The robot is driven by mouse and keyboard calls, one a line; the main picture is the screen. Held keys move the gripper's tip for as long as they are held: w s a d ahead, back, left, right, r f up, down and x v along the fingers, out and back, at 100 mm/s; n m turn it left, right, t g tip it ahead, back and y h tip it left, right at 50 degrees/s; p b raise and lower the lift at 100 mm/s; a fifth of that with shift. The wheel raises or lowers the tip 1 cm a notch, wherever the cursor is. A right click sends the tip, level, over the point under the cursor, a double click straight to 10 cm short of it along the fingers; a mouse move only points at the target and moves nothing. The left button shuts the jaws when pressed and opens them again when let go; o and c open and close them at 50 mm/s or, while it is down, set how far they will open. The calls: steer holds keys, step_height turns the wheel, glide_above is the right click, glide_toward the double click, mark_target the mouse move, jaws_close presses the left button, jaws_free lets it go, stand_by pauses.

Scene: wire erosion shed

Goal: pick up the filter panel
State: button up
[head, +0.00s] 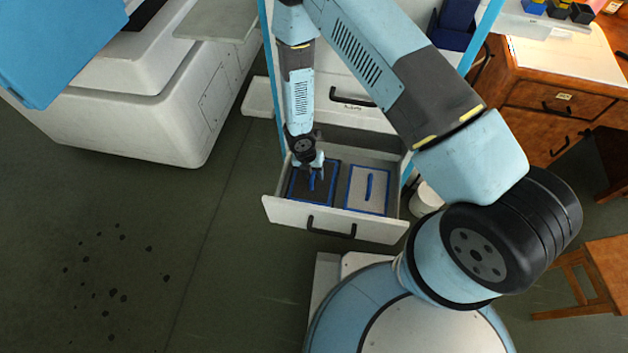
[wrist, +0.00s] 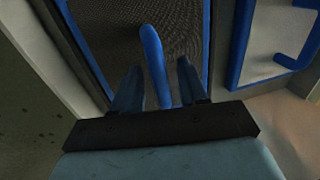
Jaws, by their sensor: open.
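Two blue-framed panels lie side by side in an open drawer. The left filter panel (head: 299,184) has a dark mesh face and a blue handle (head: 312,181). The right panel (head: 359,199) has a pale face and its own blue handle (head: 370,186). My gripper (head: 315,173) is over the dark panel, pointing down. In the wrist view my gripper (wrist: 157,77) is open, with one finger on each side of the dark panel's handle (wrist: 153,50). I cannot tell whether the fingers touch it. The pale panel (wrist: 257,50) shows at the upper right there.
The white drawer (head: 285,213) has walls close around the panels and a black pull at its front. A white machine (head: 130,110) stands left, a wooden desk (head: 530,92) and stool (head: 590,275) right. A white bucket (head: 425,199) stands beside the drawer. Left floor is open.

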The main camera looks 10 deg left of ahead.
steer(key=shift+f, duration=0.25)
jaws_close()
stand_by(0.3)
